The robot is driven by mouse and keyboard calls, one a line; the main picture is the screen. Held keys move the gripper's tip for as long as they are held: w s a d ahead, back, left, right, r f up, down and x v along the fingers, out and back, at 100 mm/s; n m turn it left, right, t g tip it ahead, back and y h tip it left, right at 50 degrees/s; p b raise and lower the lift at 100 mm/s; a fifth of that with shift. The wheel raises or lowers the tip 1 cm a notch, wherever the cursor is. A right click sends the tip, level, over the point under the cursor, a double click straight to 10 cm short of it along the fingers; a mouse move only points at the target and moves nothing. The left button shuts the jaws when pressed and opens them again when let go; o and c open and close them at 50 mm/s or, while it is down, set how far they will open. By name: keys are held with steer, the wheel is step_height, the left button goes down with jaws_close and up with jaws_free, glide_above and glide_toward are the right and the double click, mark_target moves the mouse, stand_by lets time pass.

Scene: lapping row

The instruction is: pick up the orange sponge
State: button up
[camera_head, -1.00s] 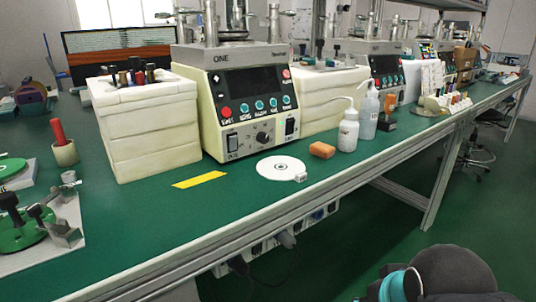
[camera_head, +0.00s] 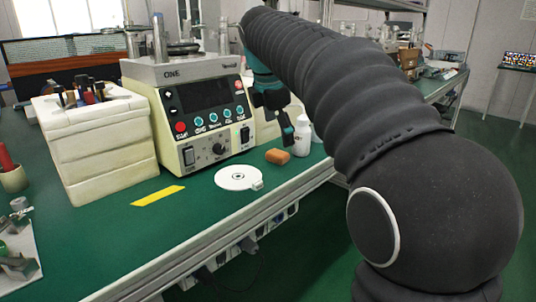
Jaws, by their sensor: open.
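The orange sponge (camera_head: 278,157) lies on the green bench top, right of a white disc and near the front edge. My gripper (camera_head: 283,128) hangs above and slightly behind the sponge in the picture, at the end of my black arm. It is open and apart from the sponge. Its fingers show small and dark, with part of the gripper hidden behind my arm.
A white bottle (camera_head: 301,136) stands just right of the sponge. A white disc (camera_head: 238,177) and a yellow strip (camera_head: 158,195) lie to its left. The lapping machine (camera_head: 207,124) stands behind, next to stacked white blocks (camera_head: 97,153).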

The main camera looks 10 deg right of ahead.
steer(key=w+a+r+n, duration=0.1)
steer(key=w+a+n, duration=0.1)
steer(key=w+n, duration=0.5)
steer(key=m+b, duration=0.1)
glide_above(277, 152)
steer(key=s+a, duration=0.2)
steer(key=shift+g+h, duration=0.4)
step_height(277, 152, down, 8)
steer(key=shift+r, duration=0.2)
steer(key=shift+b+x, duration=0.6)
steer(key=shift+x, duration=2)
steer(key=shift+w+d, duration=0.15)
steer(key=c, duration=0.9)
